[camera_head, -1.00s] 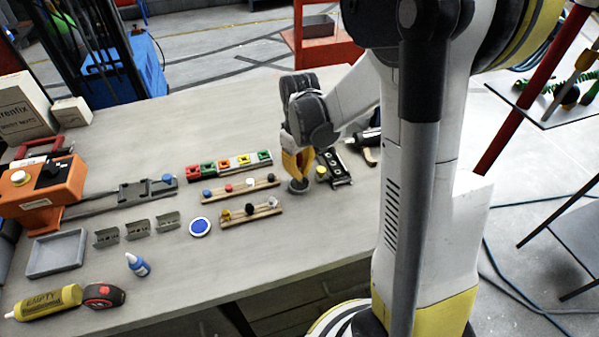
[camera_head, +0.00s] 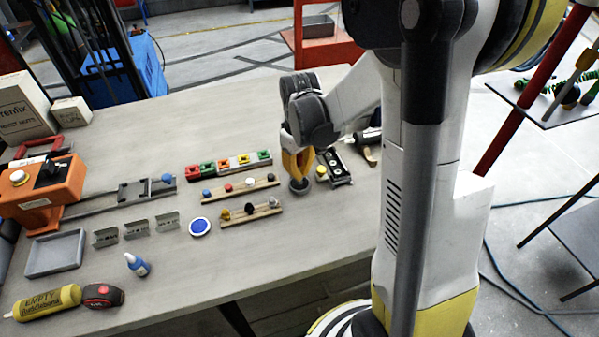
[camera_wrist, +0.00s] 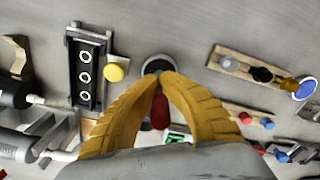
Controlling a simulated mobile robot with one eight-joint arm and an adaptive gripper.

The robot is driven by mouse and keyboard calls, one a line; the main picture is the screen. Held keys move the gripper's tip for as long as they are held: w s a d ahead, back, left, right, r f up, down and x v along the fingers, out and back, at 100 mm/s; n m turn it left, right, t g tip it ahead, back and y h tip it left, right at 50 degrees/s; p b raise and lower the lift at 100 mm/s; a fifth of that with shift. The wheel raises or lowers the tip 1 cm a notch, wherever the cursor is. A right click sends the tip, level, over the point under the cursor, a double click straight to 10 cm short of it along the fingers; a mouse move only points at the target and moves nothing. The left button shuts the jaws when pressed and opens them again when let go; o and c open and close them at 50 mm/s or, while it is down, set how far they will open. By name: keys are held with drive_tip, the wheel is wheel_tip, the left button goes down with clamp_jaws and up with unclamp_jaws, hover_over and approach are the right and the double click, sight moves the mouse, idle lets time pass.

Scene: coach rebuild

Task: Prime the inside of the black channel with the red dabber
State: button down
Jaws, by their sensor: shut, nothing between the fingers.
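My gripper (camera_head: 299,178) has its yellow fingers shut and points down over a small round dark pot (camera_head: 298,187). The pot also shows past the fingertips (camera_wrist: 160,75) in the wrist view. The black channel (camera_head: 335,164), with pale rings inside (camera_wrist: 85,75), lies just right of my gripper in the head view, beside a yellow round knob (camera_head: 321,170).
Wooden racks (camera_head: 251,213) with coloured knobs and a row of coloured blocks (camera_head: 228,164) lie left of my gripper. A blue-faced disc (camera_head: 200,227), several grey brackets (camera_head: 136,229) and a grey tray (camera_head: 55,253) lie further left. The table behind the block row is clear.

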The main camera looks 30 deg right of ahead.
sight(299, 155)
drive_tip(key=shift+r+p, duration=2.55)
drive_tip(key=shift+r, duration=1)
